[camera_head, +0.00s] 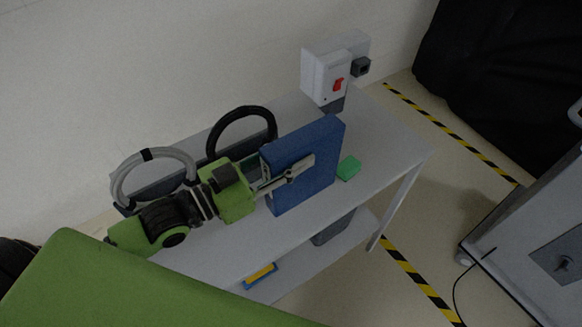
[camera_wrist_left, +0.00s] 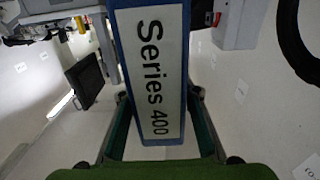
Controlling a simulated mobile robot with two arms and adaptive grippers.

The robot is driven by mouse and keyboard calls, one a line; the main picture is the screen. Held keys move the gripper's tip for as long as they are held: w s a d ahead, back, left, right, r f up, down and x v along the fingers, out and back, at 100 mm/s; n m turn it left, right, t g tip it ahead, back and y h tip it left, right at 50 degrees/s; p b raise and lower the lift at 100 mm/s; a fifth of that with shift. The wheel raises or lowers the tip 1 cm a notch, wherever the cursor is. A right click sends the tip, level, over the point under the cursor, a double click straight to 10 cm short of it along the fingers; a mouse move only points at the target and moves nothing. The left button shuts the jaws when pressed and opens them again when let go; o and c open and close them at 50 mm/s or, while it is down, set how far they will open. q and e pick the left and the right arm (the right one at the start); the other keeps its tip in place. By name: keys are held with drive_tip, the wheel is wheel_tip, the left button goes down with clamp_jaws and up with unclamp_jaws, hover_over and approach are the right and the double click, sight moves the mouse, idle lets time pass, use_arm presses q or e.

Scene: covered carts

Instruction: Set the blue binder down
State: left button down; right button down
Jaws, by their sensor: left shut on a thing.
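The blue binder (camera_head: 312,160) stands upright over the white table (camera_head: 385,150) in the head view. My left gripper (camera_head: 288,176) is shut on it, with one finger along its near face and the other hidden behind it. In the left wrist view the binder's spine (camera_wrist_left: 150,75) with a white "Series 400" label sits between the two fingers of my gripper (camera_wrist_left: 160,110). I cannot tell whether the binder's lower edge touches the tabletop. My right gripper is in neither view.
A green block (camera_head: 348,168) lies just right of the binder. A grey box with a red switch (camera_head: 318,75) stands behind. A black cable coil (camera_head: 240,112) and a grey coil (camera_head: 150,156) are at the back left. The table's right end is clear.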

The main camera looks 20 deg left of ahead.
use_arm(q)
drive_tip(key=shift+w+a+f, duration=0.15)
drive_tip(key=shift+w+f, duration=0.15)
drive_tip(key=shift+w, duration=0.05)
wheel_tip(320, 180, down, 4)
drive_tip(key=shift+w+a+r, duration=0.1)
drive_tip(key=shift+w+r, duration=0.05)
drive_tip(key=shift+r, duration=0.1)
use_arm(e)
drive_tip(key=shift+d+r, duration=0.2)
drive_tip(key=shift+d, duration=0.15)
use_arm(q)
drive_tip(key=shift+f, duration=0.1)
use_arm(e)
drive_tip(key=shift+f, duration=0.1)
use_arm(q)
drive_tip(key=c, duration=1.5)
unclamp_jaws()
drive_tip(key=shift+f, duration=0.2)
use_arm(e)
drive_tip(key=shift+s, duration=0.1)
use_arm(q)
drive_tip(key=shift+r, duration=0.1)
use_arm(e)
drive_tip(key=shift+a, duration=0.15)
